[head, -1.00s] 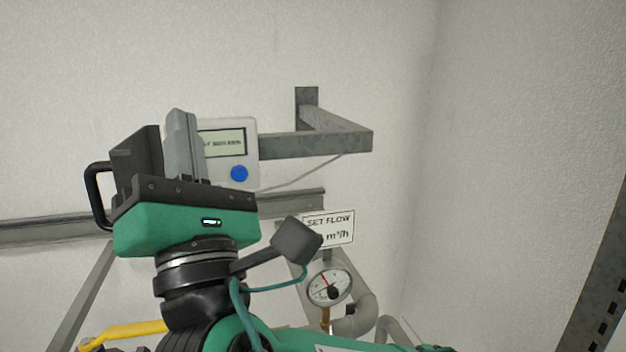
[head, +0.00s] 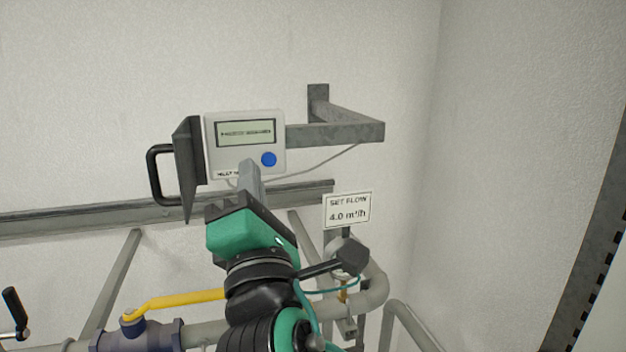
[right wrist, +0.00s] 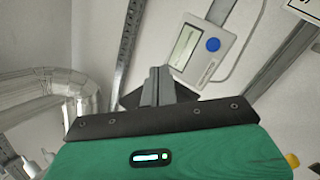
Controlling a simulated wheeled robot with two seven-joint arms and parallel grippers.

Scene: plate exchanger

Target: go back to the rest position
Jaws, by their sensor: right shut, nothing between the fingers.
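My right gripper (head: 250,180) is raised in front of the wall, just below the white meter box, with its green body lower down. Its grey fingers are together with nothing between them. The right wrist view shows the same shut fingers (right wrist: 158,86) with the meter box beyond them. The meter box (head: 245,160) has a small display and a blue button (head: 269,159). The fingers appear apart from the box. My left gripper is not in the frames.
A grey steel bracket (head: 335,133) juts from the wall at right. A "SET FLOW 4.0 m³/h" sign (head: 348,211) hangs below it. A yellow-handled valve (head: 180,300) and pipes (head: 370,295) run along the bottom. The right wall side is clear.

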